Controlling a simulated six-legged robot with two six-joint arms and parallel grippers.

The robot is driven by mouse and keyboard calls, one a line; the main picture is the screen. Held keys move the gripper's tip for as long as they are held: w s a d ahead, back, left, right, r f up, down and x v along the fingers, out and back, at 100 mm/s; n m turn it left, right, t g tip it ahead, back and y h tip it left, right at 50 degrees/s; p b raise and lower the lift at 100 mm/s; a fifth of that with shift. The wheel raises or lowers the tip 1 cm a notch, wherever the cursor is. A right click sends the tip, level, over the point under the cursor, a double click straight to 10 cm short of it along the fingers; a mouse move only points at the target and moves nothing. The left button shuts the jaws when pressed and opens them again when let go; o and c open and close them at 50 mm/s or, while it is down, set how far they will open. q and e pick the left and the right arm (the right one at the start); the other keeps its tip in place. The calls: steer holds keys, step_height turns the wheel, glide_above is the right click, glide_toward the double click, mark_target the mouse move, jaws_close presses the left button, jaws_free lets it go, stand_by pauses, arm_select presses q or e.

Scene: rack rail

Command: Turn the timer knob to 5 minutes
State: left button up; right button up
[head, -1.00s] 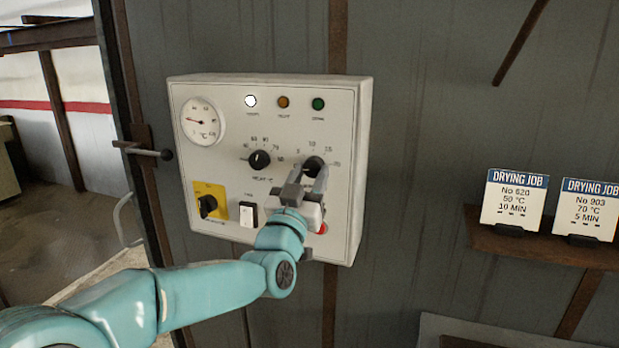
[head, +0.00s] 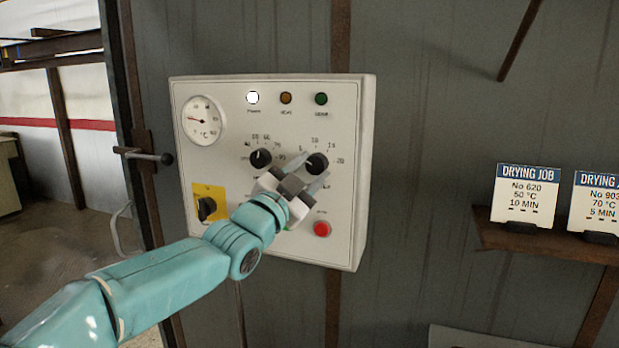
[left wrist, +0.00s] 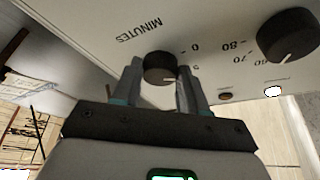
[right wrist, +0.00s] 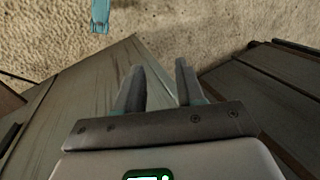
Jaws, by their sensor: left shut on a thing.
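The black timer knob (head: 317,163) is on the right half of the white control panel (head: 345,215). My left gripper (head: 319,176) reaches it from the lower left and is shut on it. In the left wrist view the knob (left wrist: 159,66) sits between the two fingers, beside the printed MINUTES. Its white pointer line faces the side where the 5 is printed, close to that mark; exact alignment is hard to tell. In the right wrist view my right gripper (right wrist: 160,88) is open and empty, away from the panel.
Left of the timer knob is the temperature knob (head: 261,158). A red button (head: 322,229) sits below, a black switch on a yellow plate (head: 207,207) lower left, and a dial gauge (head: 203,121) upper left. Drying job cards (head: 525,196) stand on a shelf at right.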

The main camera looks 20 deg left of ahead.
arm_select(q)
steer(key=shift+r+m+g+h, duration=0.1)
steer(key=shift+m+g+h, duration=0.2)
steer(key=shift+m, duration=0.8)
steer(key=o, duration=1.1)
steer(key=shift+c, duration=0.2)
steer(key=b+v, duration=0.4)
steer(key=v, duration=1.2)
steer(key=shift+s+b, duration=0.2)
steer(key=shift+b, duration=0.1)
